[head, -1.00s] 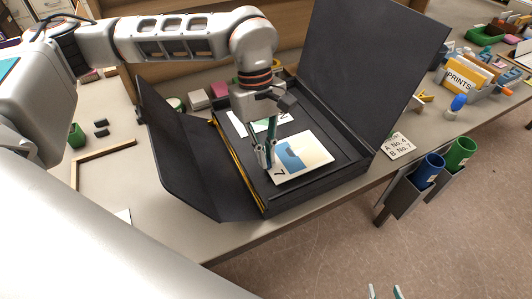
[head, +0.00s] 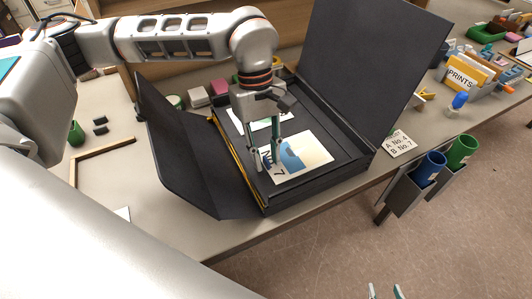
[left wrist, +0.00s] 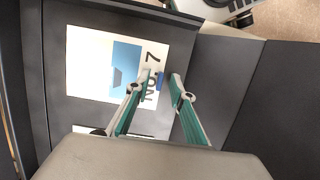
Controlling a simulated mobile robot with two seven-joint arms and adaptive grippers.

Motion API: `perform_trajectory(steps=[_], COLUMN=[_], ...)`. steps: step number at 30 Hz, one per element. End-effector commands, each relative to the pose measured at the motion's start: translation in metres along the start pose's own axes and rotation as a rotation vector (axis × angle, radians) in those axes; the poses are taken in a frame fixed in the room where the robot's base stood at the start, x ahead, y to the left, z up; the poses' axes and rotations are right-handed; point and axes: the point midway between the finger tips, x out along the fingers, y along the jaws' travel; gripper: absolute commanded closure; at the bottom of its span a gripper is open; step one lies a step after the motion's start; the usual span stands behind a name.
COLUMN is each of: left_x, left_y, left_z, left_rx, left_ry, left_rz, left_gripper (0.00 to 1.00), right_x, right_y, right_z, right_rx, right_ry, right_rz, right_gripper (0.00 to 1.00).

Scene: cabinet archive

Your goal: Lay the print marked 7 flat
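The print marked No. 7 (head: 308,150), white with a blue picture, lies inside the open black box (head: 332,184) and looks flat. In the left wrist view the print (left wrist: 85,60) shows its No. 7 marking and a small blue tab near the edge by my fingers. My left gripper (head: 267,165) is open over that marked edge, its fingers apart on either side of it, holding nothing visible. It also shows in the left wrist view (left wrist: 162,78). My right gripper (head: 384,292) shows only its fingertips at the bottom edge, apart and empty.
Another white sheet (head: 236,122) lies behind in the box, partly hidden by my gripper. The box lid (head: 365,70) stands up at the back right and a black flap (head: 180,150) rises at left. A card (head: 398,144) reads A No. 4, B No. 7.

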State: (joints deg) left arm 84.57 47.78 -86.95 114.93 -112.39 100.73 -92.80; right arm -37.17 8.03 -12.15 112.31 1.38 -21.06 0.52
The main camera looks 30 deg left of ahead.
Motion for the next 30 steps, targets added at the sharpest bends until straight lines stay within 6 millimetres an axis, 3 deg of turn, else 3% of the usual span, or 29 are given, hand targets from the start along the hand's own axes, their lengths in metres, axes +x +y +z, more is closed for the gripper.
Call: perform_trajectory(steps=[16, 30], left_x=[-0.002, -0.031], left_y=[0.0, 0.0], left_z=[0.0, 0.0], left_rx=[0.0, -0.001], left_ry=[0.0, 0.001], left_rz=[0.0, 0.0], left_gripper=[0.79, 0.79], right_x=[-0.001, -0.012], right_y=[0.0, 0.003], right_z=[-0.002, -0.022], right_rx=[0.0, 0.0], right_ry=[0.001, 0.009], right_rz=[0.0, 0.001], right_gripper=[0.6, 0.6])
